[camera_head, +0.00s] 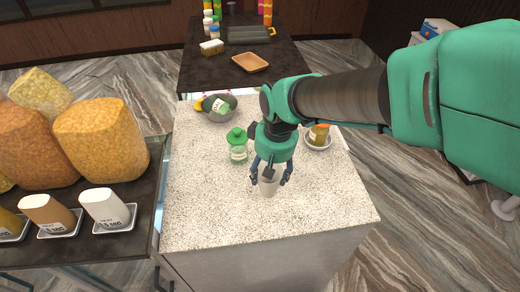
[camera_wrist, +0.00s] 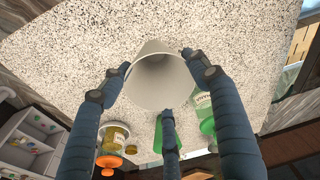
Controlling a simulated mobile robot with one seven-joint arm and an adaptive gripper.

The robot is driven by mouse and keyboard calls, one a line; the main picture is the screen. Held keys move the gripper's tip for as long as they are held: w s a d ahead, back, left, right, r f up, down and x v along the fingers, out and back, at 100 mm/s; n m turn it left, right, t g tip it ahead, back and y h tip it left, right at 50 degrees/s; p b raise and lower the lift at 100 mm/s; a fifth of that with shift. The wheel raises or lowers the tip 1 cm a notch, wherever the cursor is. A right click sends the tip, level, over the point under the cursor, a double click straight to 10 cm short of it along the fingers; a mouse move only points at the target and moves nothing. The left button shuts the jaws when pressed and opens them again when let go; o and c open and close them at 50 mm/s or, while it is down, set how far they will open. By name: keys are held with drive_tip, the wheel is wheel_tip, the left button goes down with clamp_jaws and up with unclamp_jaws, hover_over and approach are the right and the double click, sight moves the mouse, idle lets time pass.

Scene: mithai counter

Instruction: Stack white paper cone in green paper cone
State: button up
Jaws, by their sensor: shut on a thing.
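The white paper cone (camera_head: 268,187) is between the fingers of my gripper (camera_head: 270,178), over the front part of the speckled counter. In the wrist view the white cone (camera_wrist: 160,85) shows its hollow inside, and the fingers of my gripper (camera_wrist: 157,72) are shut around it. I cannot tell whether it touches the counter. A green shape (camera_wrist: 165,130), seemingly the green paper cone, stands beyond it in the wrist view, partly hidden by a finger. In the head view I cannot make out the green cone; my arm may cover it.
A green-lidded jar (camera_head: 238,147) stands left of my gripper. A bowl (camera_head: 218,115) with green items is at the back left, and a jar (camera_head: 318,134) sits in a dish at right. The counter's front left is clear. Large snack bags (camera_head: 100,140) fill the left stand.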

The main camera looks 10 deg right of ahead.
sight(275, 183)
drive_tip(key=shift+s+d+r, duration=0.1)
drive_tip(key=shift+s+d, duration=0.15)
drive_tip(key=shift+s, duration=0.75)
drive_tip(key=shift+s+d+r, duration=0.1)
drive_tip(key=shift+s+d, duration=0.1)
drive_tip(key=shift+s, duration=0.8)
drive_tip(key=shift+w, duration=0.1)
drive_tip(key=w+d+r, duration=0.1)
drive_tip(key=w+r, duration=0.2)
drive_tip(key=w, duration=0.7)
drive_tip(key=w+d+r+n, duration=0.1)
drive_tip(key=w+d+r, duration=0.1)
drive_tip(key=w, duration=0.7)
drive_tip(key=w+d+r+n, duration=0.1)
drive_tip(key=w+r, duration=0.3)
drive_tip(key=w, duration=0.6)
drive_tip(key=shift+w+d+r, duration=0.3)
drive_tip(key=shift+d+r, duration=0.05)
drive_tip(key=shift+d, duration=0.4)
wheel_tip(275, 183, down, 6)
drive_tip(key=shift+f, duration=0.15)
drive_tip(key=shift+f, duration=0.1)
drive_tip(key=shift+f, duration=1.75)
